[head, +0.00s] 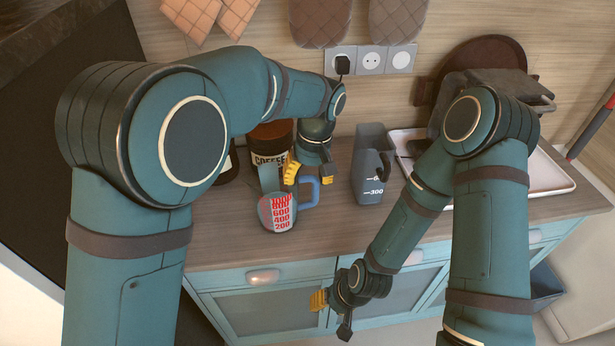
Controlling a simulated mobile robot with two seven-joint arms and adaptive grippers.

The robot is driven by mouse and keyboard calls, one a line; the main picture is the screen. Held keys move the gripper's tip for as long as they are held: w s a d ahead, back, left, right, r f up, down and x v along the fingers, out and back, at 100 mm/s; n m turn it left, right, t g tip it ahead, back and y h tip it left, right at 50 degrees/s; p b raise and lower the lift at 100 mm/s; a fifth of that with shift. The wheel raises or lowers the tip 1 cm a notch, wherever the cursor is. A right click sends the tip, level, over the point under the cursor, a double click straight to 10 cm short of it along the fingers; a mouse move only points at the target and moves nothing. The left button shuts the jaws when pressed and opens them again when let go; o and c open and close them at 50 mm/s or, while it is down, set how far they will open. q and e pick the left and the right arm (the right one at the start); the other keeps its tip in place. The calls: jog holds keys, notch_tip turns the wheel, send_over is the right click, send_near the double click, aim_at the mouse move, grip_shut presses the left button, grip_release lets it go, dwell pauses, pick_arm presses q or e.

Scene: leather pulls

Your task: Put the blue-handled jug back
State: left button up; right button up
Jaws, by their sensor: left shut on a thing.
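The jug (268,209) has a grey measuring body with red numbers and a blue handle (309,191) on its right side. It is near the front edge of the wooden counter; I cannot tell whether its base touches the counter. My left gripper (308,175) has yellow fingertips and is shut on the jug's blue handle, just above and behind the jug body. My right gripper (318,300) is low in front of the cabinet, away from the jug. Its yellow fingertips show, but its opening is unclear.
A coffee canister (270,143) stands behind the jug, partly hidden by my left arm. A dark grey jug (370,168) with white marks stands to the right. A white tray (545,180) lies further right. Sockets (371,60) with a black plug are on the wall.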

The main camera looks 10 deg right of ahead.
pick_arm(q)
jog(key=shift+r, duration=0.15)
jog(key=o, duration=1.3)
jog(key=shift+f, duration=0.2)
notch_tip(320, 180, up, 12)
jog(key=d+p, duration=0.1)
jog(key=p, duration=0.2)
jog(key=shift+d+r, duration=0.15)
jog(key=shift+d, duration=0.1)
